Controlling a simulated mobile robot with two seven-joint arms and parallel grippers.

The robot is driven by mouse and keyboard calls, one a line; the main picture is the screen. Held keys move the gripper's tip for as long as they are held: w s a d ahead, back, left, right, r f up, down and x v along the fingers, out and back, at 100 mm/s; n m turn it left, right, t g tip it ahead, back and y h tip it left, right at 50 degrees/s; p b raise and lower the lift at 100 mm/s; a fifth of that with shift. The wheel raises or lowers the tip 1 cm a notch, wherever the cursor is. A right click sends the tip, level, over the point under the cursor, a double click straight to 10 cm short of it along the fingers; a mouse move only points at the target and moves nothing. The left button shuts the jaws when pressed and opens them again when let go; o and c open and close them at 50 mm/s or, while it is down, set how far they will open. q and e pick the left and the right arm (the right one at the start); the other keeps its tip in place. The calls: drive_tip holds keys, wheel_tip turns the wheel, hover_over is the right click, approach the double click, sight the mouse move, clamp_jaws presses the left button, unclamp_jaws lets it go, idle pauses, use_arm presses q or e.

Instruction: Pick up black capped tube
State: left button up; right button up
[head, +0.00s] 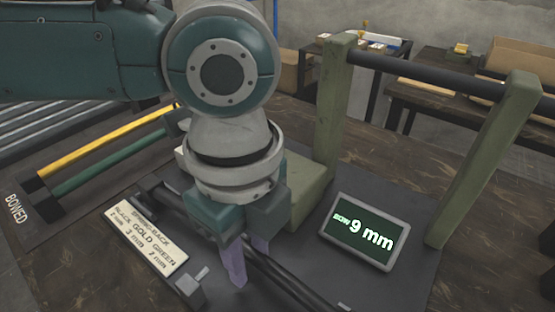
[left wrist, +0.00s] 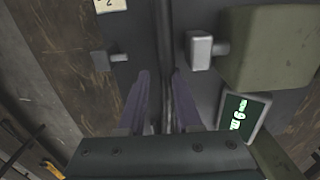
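A long black tube (head: 283,276) lies low on the dark fixture plate, running from the upper left to the lower right under my left gripper (head: 248,262). In the left wrist view the tube (left wrist: 165,60) runs up the picture, in line with the gap between the fingers. My left gripper (left wrist: 161,73) points down with its two purple fingers apart, a gap showing between them. The fingers hide part of the tube, and I cannot tell whether they touch it. My right gripper is in neither view.
Green posts (head: 331,110) carry a dark crossbar (head: 430,75). A display (head: 365,232) reads "BOW 9 mm". A spring-back label (head: 146,236) lies left of the gripper. A yellow tube (head: 110,137) and a green tube (head: 110,160) lie on the "BOWED" rack. Tables stand behind.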

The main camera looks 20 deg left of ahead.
use_arm(q)
clamp_jaws()
idle(0.5)
